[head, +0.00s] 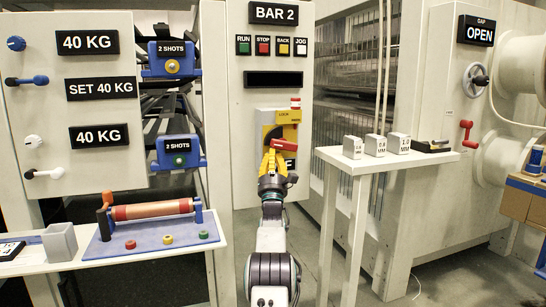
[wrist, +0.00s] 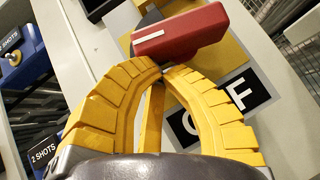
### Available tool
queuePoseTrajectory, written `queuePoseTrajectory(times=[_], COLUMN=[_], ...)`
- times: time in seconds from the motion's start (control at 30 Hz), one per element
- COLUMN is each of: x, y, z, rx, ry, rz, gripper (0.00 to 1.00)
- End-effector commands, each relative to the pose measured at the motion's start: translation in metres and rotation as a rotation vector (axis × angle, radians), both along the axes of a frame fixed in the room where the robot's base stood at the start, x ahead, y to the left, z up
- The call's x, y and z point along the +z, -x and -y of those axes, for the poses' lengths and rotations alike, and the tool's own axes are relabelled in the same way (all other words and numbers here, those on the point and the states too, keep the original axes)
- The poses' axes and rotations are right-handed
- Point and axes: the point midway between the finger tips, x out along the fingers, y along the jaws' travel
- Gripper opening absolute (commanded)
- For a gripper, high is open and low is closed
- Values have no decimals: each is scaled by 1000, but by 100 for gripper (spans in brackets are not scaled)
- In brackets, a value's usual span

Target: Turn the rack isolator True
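The rack isolator is on the front of the BAR 2 cabinet. It has a yellow plate, a dark disc and a red handle (head: 286,144), which lies nearly level with a slight tilt. In the wrist view the red handle (wrist: 182,36) crosses the top, with a white mark on one end. An OFF label (wrist: 240,97) is partly hidden behind a finger. My gripper (head: 272,152) has yellow ribbed fingers, with their tips together just below the handle. In the wrist view the gripper (wrist: 160,70) looks shut with nothing between the tips; contact with the handle is unclear.
A yellow lock tab (head: 288,117) with a red piece on top sits above the handle. Push buttons (head: 270,46) are higher up. A white side table (head: 345,160) with small blocks stands at right. A bench (head: 215,240) with a blue roller stand is at left.

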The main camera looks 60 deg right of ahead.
Motion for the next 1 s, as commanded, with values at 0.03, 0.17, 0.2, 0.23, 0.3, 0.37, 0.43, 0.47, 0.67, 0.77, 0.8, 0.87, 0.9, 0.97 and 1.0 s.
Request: queuePoseTrajectory(times=[0.03,0.17,0.2,0.23,0.3,0.37,0.43,0.47,0.67,0.77,0.8,0.87,0.9,0.97,1.0], x=[2,2,2,2,2,2,2,2,3,5,5,7,8,10,12], y=[2,1,1,1,1,1,1,1,0,0,-1,-1,-2,-2,-3], z=[0,0,0,0,0,0,0,0,-1,-2,-2,-3,-3,-4,-5], rx=[-2,-1,-1,-1,-1,-1,-1,-1,0,1,1,1,2,3,3], ry=[3,3,3,3,3,3,3,3,4,4,4,4,5,5,6], rz=[2,2,2,2,2,2,1,1,1,0,0,0,-1,-2,-1], gripper=[0,0,0,0,0,0,0,0,0,0,0,0,0,0,0])
